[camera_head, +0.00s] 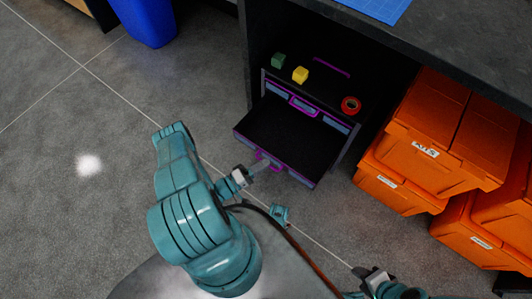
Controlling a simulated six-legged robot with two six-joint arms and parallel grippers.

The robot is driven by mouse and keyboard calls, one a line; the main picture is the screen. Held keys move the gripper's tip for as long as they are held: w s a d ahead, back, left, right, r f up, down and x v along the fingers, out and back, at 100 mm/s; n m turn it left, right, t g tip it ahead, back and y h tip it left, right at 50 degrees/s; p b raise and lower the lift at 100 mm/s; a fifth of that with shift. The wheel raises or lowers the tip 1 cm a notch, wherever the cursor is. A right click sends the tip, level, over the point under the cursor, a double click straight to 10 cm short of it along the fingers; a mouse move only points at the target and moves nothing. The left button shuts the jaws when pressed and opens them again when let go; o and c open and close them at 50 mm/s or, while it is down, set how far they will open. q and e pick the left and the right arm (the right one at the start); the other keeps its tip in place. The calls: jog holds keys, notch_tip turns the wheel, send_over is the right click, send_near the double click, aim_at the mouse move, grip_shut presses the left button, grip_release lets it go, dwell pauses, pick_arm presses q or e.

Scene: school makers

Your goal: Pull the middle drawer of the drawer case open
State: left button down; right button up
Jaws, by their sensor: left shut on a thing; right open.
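The dark drawer case (330,95) stands under the bench. Its upper drawer front (283,92) with a purple handle is closed. The drawer below it, the middle drawer (290,135), is pulled well out and looks empty inside. Its front faces me and has a purple handle (275,164). My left gripper (257,167) is at this handle and shut on it. My arm does not hide the drawer's inside. Anything below the open drawer is hidden. My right gripper (375,279) is open at the bottom edge, apart from the case.
On the case top are a green block (278,60), a yellow block (300,74) and a red ring-shaped roll (350,104). Orange crates (433,150) are stacked at the right. A blue bin (147,20) stands at the back left. The grey floor at the left is clear.

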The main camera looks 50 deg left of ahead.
pick_arm(q)
jog(key=shift+a, duration=0.1)
jog(key=c, duration=1.2)
grip_release()
